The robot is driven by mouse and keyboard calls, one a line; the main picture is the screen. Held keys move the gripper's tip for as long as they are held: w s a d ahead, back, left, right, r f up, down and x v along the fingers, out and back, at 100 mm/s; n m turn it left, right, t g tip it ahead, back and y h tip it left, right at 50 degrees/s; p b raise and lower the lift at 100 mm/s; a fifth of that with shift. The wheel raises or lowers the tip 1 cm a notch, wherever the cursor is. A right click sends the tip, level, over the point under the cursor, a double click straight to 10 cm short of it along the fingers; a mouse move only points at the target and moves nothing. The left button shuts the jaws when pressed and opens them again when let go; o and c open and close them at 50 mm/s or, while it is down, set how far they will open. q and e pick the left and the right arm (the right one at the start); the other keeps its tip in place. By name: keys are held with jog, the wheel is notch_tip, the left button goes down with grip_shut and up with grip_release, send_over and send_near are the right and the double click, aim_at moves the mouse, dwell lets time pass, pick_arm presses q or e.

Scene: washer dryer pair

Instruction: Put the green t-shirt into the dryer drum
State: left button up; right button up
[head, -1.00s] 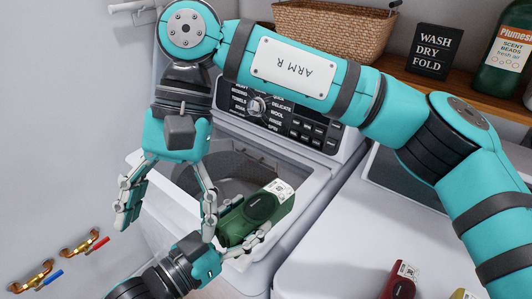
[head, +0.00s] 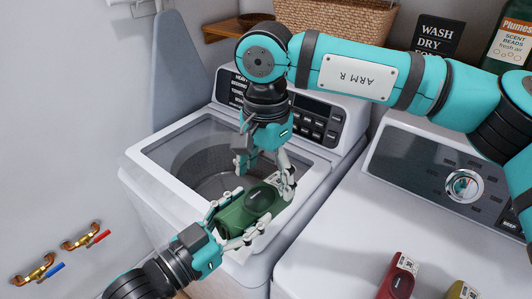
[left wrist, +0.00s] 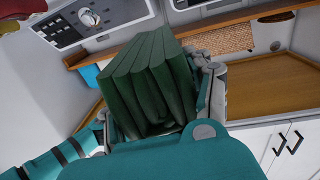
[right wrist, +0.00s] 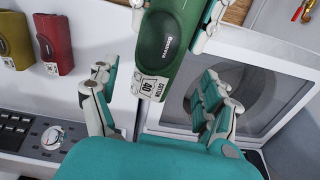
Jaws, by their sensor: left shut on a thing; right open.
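The green t-shirt (head: 262,196) is folded into a block with a white tag at one end, and its folds show in the left wrist view (left wrist: 150,80). My left gripper (head: 243,215) is shut on its near end, holding it over the front right edge of the left machine. My right gripper (head: 265,180) is open above its tagged far end; in the right wrist view the shirt (right wrist: 170,45) lies ahead, between the spread fingers. The left machine (head: 145,190) shows a drum (head: 205,165) through its top.
The right machine (head: 335,225) has a flat white top carrying a red folded item (head: 398,277) and a yellow one (head: 462,291). A basket (head: 340,15) and sign stand on the shelf behind. Pipe valves (head: 80,237) are on the left wall.

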aim_at(266, 197)
notch_tip(266, 197, down, 6)
dwell(0.4)
pick_arm(q)
jog(key=shift+d, duration=0.1)
pick_arm(e)
jog(key=c, duration=1.4)
pick_arm(q)
jog(key=o, duration=1.2)
pick_arm(e)
jog(key=shift+o, duration=0.2)
jog(key=shift+r, duration=0.1)
pick_arm(q)
jog(key=shift+o, duration=0.6)
